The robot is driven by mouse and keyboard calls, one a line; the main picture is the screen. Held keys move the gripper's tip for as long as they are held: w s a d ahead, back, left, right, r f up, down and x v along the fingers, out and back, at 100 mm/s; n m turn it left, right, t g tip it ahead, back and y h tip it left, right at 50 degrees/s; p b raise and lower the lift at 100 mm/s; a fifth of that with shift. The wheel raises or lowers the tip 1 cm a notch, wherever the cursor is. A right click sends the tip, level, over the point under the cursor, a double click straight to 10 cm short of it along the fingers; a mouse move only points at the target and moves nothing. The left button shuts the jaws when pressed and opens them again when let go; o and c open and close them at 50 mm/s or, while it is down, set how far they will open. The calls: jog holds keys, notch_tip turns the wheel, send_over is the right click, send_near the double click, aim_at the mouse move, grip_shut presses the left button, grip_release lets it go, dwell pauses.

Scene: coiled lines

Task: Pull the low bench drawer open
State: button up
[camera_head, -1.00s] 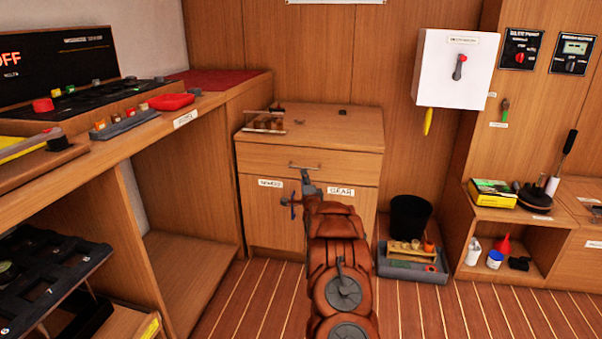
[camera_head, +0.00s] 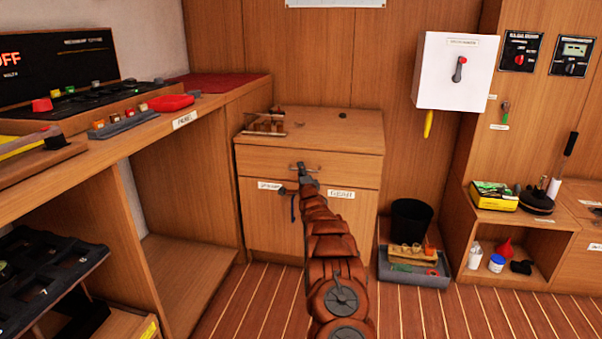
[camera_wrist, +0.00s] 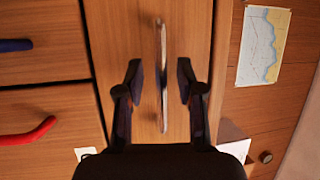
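The drawer (camera_head: 260,160) is the wide wooden front under the top of the low bench cabinet, and it looks shut. Its metal bar handle (camera_head: 312,167) is partly behind my gripper (camera_head: 303,178) in the head view. In the wrist view, turned on its side, the drawer front (camera_wrist: 195,30) fills the middle. The handle (camera_wrist: 162,60) runs lengthwise between the two dark fingertips of my gripper (camera_wrist: 160,78). The fingers are apart, with a gap on both sides of the bar. How far the fingertips reach past the bar is hard to tell.
Two labelled doors lie below the drawer; a blue handle (camera_wrist: 15,45) and a red handle (camera_wrist: 28,132) show in the wrist view. A small rack (camera_head: 265,122) stands on the cabinet top. A black bin (camera_head: 411,218) and grey tray (camera_head: 400,268) stand right. Floor ahead is clear.

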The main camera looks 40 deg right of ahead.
jog(key=shift+w+d+r, duration=0.15)
jog(key=shift+w, duration=0.2)
grip_shut()
dwell(0.3)
dwell(0.4)
